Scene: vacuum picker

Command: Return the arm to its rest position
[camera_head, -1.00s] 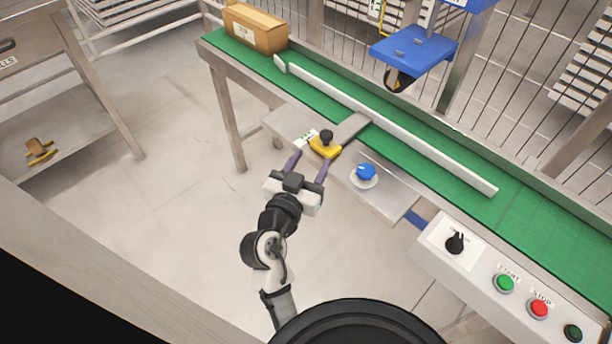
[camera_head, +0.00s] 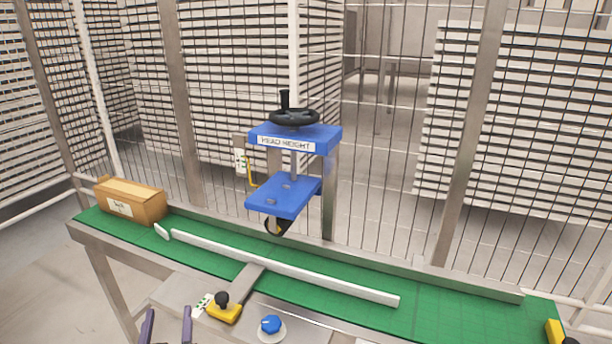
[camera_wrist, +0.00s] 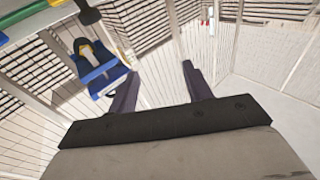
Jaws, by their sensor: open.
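My gripper (camera_head: 167,326) shows only its two purple fingertips at the bottom edge of the head view, in front of the metal shelf. Its fingers are apart with nothing between them. In the wrist view my gripper (camera_wrist: 155,88) is also open and empty. The rest of my arm is out of the head view. A yellow-based lever with a black knob (camera_head: 223,308) stands on the shelf to the right of the fingertips. A blue knob (camera_head: 270,324) is further right.
A green conveyor (camera_head: 440,313) with a white guide rail (camera_head: 290,268) runs behind the shelf. A cardboard box (camera_head: 131,201) sits at its left end. A blue head-height unit (camera_head: 293,140) with a black handwheel (camera_head: 294,117) stands over it. Wire fencing closes the back.

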